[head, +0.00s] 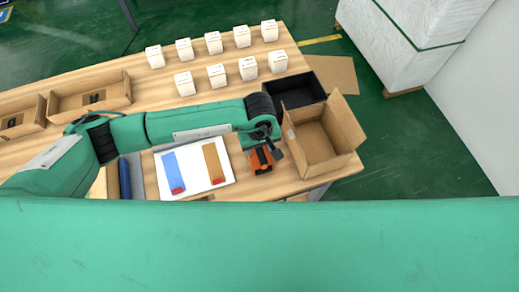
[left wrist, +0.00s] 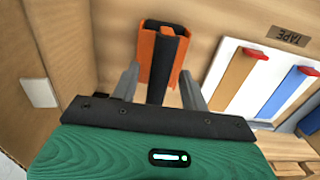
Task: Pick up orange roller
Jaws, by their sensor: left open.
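The orange roller (head: 258,163) is an orange and black tool on the wooden table, right of the white board in the head view. In the left wrist view the orange roller (left wrist: 163,57) lies straight ahead of my left gripper (left wrist: 160,88). The two grey fingers are apart, one on each side of its near end, and I cannot tell if they touch it. In the head view my left gripper (head: 264,150) is over the roller and partly covers it. My right gripper is not in view.
An open cardboard box (head: 318,142) stands close right of the roller, with a black bin (head: 297,88) behind it. A white board (head: 195,185) with blue and brown strips lies left. Several white boxes (head: 214,42) stand at the back.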

